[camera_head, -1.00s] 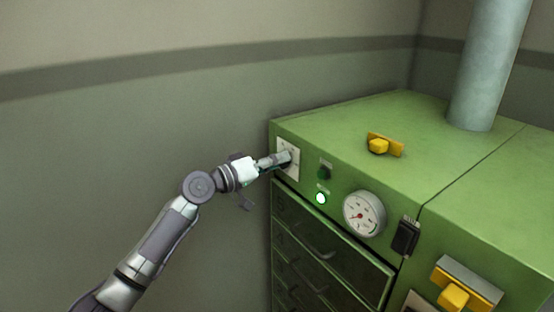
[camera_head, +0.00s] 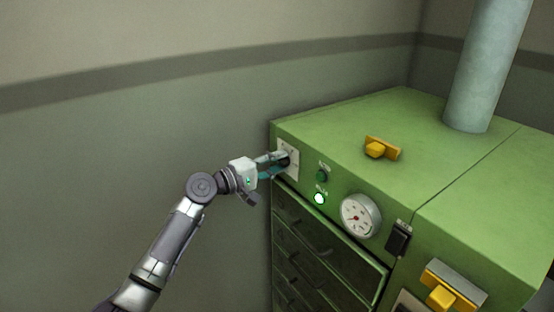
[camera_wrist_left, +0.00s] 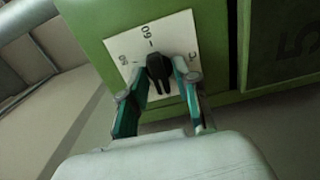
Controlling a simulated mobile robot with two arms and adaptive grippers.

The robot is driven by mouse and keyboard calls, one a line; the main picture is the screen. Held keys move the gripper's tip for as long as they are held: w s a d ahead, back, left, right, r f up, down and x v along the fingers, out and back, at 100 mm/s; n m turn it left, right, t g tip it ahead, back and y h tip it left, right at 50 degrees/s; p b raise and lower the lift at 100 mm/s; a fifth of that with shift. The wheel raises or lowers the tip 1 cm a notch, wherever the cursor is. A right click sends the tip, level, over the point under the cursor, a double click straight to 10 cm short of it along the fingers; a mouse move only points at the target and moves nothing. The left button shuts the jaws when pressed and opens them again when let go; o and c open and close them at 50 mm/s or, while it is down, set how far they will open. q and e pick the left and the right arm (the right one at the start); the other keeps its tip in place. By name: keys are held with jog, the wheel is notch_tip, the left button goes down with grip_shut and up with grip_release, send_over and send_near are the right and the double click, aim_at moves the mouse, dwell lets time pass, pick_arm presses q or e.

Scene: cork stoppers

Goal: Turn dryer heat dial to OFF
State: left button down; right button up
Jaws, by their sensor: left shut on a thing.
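The dryer's heat dial is a black knob (camera_wrist_left: 157,66) on a white square plate (camera_wrist_left: 118,47) with printed marks, one like 60 and another like °C. In the head view the plate (camera_head: 292,150) is at the left end of the green dryer front, and the dial is mostly hidden by my gripper. My left gripper (camera_head: 277,164) is shut on the dial, with one teal finger on each side of the knob in the left wrist view. I cannot read the exact setting it points to. My right gripper is not in view.
The green dryer (camera_head: 330,115) carries a lit green lamp (camera_head: 319,198), a round gauge (camera_head: 360,215), a black switch (camera_head: 399,238) and drawers (camera_head: 320,245) below. A yellow handle (camera_head: 380,148) and a grey pipe (camera_head: 487,70) stand on top. Another yellow handle (camera_head: 442,297) is at lower right.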

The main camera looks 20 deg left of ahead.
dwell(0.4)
pick_arm(q)
jog(key=c, duration=1.2)
grip_release()
jog(key=shift+o, duration=0.2)
jog(key=shift+s+a+f, duration=0.1)
jog(key=shift+s+a, duration=0.25)
jog(key=shift+s, duration=0.05)
jog(key=v, duration=1.1)
